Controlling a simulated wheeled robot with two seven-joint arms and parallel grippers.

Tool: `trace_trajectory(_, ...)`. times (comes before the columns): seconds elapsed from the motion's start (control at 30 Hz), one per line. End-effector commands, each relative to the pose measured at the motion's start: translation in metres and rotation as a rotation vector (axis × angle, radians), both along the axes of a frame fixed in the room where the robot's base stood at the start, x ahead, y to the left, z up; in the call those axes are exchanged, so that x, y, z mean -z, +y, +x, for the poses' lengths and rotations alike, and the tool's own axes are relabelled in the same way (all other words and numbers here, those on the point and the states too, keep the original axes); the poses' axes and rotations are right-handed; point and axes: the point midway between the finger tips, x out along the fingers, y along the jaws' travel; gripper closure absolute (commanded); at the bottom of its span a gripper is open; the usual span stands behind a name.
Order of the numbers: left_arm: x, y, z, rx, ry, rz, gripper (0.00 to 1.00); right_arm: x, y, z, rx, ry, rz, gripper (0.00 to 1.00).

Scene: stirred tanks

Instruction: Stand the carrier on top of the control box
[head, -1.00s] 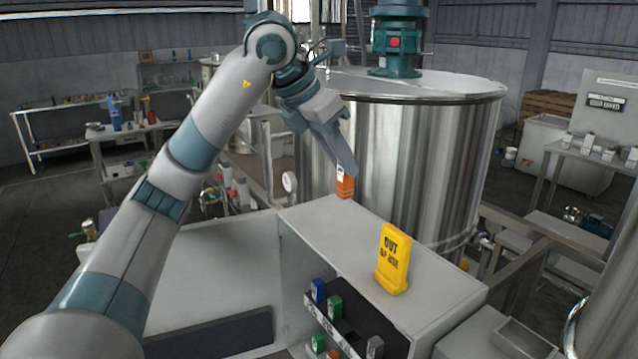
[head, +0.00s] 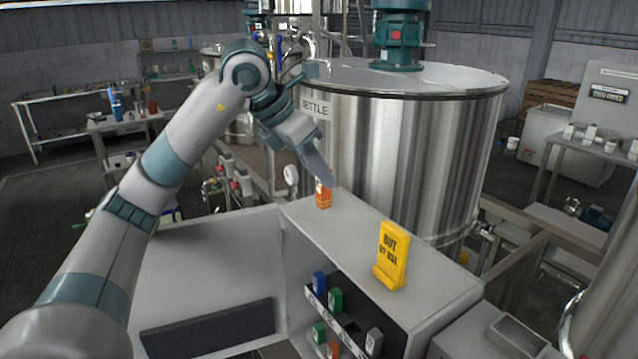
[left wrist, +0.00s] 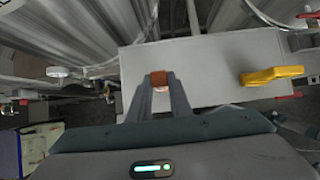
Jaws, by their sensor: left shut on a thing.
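The carrier, a small orange block (head: 323,199) with a pale label, is upright at the far left end of the grey control box's top (head: 345,219). My left gripper (head: 323,183) reaches down from above and is shut on its upper part. In the left wrist view the carrier (left wrist: 159,79) shows between the fingertips (left wrist: 160,86), with the grey top (left wrist: 215,62) around it. Its base is at or just above the top; I cannot tell if it touches. My right gripper is not in view.
A yellow out-of-use sign (head: 391,257) stands on the same top, to the right of the carrier, with bare surface between. An open rack with coloured blocks (head: 336,298) is in the front. A large steel tank (head: 410,150) stands close behind.

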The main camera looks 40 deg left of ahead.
Motion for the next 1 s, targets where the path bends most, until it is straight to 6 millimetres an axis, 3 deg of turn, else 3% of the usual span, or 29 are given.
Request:
trace_trajectory(0.33,0.027,0.0,-0.001,0.001,0.001,0.0,1.0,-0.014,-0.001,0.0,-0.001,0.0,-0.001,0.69)
trace_trajectory(0.8,0.033,0.0,0.0,0.0,0.0,0.0,1.0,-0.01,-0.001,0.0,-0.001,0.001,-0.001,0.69)
trace_trajectory(0.83,0.032,0.0,0.0,0.001,0.0,0.0,0.75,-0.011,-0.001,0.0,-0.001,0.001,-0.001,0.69)
trace_trajectory(0.87,0.032,0.0,0.0,0.0,0.0,0.0,0.68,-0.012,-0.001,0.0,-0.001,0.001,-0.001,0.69)
trace_trajectory(0.9,0.032,0.0,0.0,0.0,0.0,0.0,0.63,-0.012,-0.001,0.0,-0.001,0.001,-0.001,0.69)
trace_trajectory(1.0,0.032,0.0,0.0,0.0,0.0,0.0,0.63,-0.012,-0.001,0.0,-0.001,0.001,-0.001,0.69)
